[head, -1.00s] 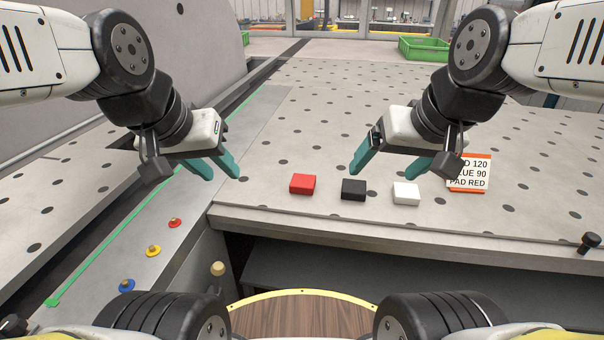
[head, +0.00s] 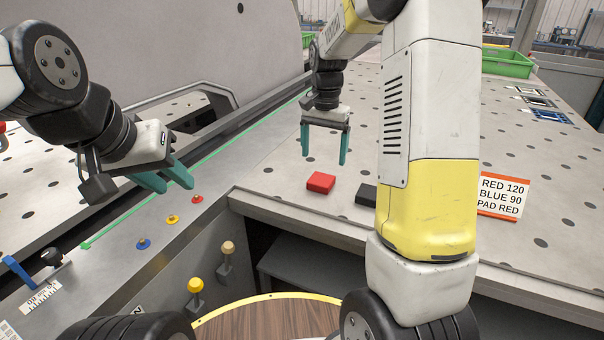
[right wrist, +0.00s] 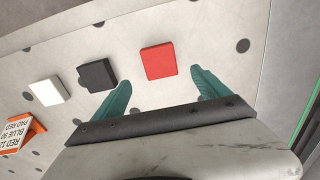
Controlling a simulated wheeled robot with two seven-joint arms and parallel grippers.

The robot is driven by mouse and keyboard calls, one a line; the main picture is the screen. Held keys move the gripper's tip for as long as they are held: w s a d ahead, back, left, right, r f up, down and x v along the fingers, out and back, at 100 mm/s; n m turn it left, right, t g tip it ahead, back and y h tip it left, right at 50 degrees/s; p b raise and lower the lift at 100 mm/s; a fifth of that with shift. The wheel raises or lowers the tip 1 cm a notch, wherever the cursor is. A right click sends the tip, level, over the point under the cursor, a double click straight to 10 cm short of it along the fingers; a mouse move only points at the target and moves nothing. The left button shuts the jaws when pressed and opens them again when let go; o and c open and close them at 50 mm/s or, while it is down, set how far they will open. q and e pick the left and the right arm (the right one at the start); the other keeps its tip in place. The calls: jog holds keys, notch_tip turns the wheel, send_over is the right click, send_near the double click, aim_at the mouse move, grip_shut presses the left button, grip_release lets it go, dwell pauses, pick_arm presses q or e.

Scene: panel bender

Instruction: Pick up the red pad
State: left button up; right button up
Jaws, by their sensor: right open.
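The red pad (head: 321,182) lies flat on the perforated table near its front edge. It also shows in the right wrist view (right wrist: 158,60), just beyond and between the fingertips. My right gripper (head: 323,160) is open and empty, pointing down above the table around the red pad; its teal fingers show in the right wrist view (right wrist: 165,85). My left gripper (head: 170,183) is empty, its teal fingers apart, over the strip left of the table. A black pad (head: 366,194) lies right of the red one, partly hidden by my right arm. A white pad (right wrist: 46,91) shows in the right wrist view.
A sign (head: 501,195) reading "RED 120, BLUE 90, PAD RED" stands on the table at right. Red (head: 197,198), yellow (head: 172,219) and blue (head: 143,243) knobs sit on the left strip. A green crate (head: 507,62) is at the back.

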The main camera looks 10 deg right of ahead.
aim_at(321, 178)
jog(key=f, duration=0.7)
jog(key=shift+s+a+f, duration=0.2)
jog(key=shift+a+f, duration=0.05)
jog(key=shift+f, duration=0.15)
jog(key=c, duration=1.6)
